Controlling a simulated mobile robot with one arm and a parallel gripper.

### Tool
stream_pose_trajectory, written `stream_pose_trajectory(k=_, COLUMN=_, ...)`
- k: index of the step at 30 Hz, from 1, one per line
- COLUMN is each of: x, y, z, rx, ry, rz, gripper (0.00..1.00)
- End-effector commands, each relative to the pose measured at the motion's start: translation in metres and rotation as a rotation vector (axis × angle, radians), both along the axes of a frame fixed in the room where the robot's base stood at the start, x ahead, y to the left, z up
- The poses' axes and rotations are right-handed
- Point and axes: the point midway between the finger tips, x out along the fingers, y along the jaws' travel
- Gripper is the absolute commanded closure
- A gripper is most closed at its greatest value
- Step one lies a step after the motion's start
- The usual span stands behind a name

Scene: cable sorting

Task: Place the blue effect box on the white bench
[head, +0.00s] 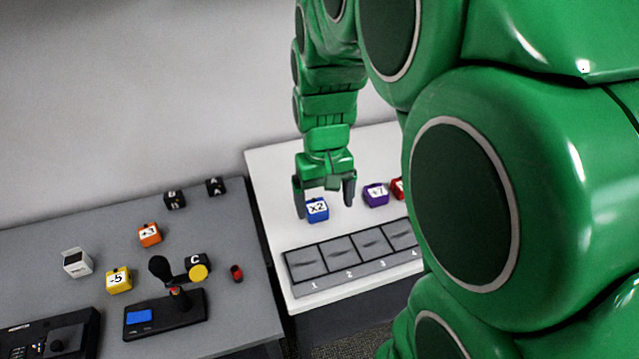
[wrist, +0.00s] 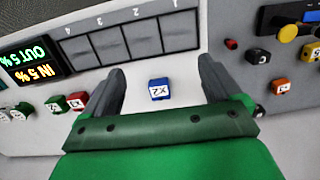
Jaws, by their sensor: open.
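The blue effect box (head: 317,210), marked X2, sits upright on the white bench (head: 275,169), behind the numbered slot tray. My gripper (head: 324,197) is above it with its fingers open, one on each side in the picture. In the wrist view the blue box (wrist: 159,90) lies between the two open fingertips (wrist: 160,80), with a gap on both sides. I cannot tell how high the fingertips are above the bench.
The slot tray (head: 348,278) lies at the bench's front. A purple box (head: 375,195) and a red box (head: 397,188) stand to the right. A grey table (head: 60,222) at left holds several boxes and a joystick device (head: 165,315). My arm hides the right side.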

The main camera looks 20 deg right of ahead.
Motion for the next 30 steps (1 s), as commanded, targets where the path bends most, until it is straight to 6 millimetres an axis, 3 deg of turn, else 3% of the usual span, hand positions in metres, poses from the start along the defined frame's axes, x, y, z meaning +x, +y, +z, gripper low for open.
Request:
stream_pose_trajectory(k=9, x=-0.083, y=0.013, z=0.019, rx=0.002, ry=0.032, rz=0.003, gripper=0.08)
stream_pose_trajectory(k=18, x=-0.159, y=0.02, z=0.023, rx=-0.004, ry=0.066, rz=0.007, gripper=0.08)
stream_pose_trajectory(k=24, x=-0.191, y=0.021, z=0.022, rx=-0.009, ry=0.078, rz=0.008, gripper=0.08)
stream_pose_trajectory(k=30, x=-0.2, y=0.022, z=0.022, rx=-0.009, ry=0.082, rz=0.009, gripper=0.08)
